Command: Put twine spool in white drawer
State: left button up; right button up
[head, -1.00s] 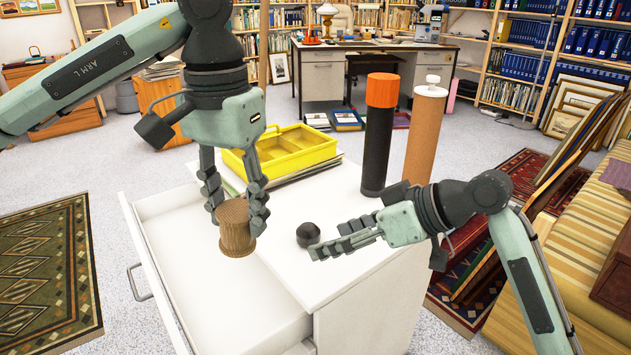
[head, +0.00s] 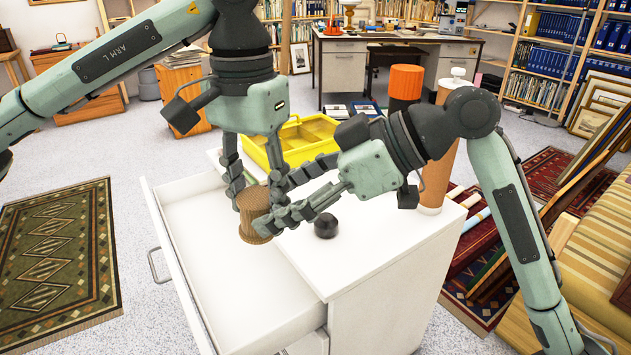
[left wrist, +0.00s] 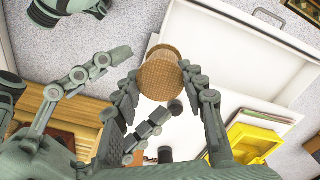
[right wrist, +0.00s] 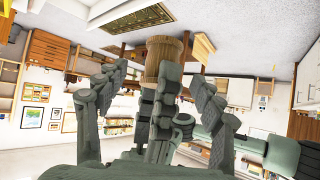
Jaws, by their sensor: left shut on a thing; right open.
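The brown twine spool (head: 254,208) is held upright by my left gripper (head: 256,192), above the edge between the open white drawer (head: 215,285) and the cabinet top. The spool also shows between the left fingers in the left wrist view (left wrist: 163,72). My right gripper (head: 290,205) is open, its fingers close to the spool and the left fingers. In the right wrist view the spool (right wrist: 165,60) stands between the open right fingers, beyond a left finger. Whether the right fingers touch it I cannot tell. The drawer is pulled out and its visible floor is empty.
A small black knob-like object (head: 326,227) sits on the white cabinet top (head: 370,250). Behind it stand a yellow tray (head: 305,145), an orange-capped black cylinder (head: 405,85) and a tan cylinder (head: 437,165). A patterned rug (head: 50,260) lies left of the drawer.

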aim_at(263, 210)
jog(key=shift+x, duration=2.05)
jog(key=shift+c, duration=0.4)
jog(key=c, duration=1.2)
pick_arm(q)
jog(key=o, duration=1.2)
pick_arm(e)
jog(key=shift+c, duration=0.5)
pick_arm(q)
jog(key=shift+o, duration=0.8)
pick_arm(e)
jog(key=shift+w+d, duration=0.1)
jog(key=shift+d, duration=0.05)
grip_shut()
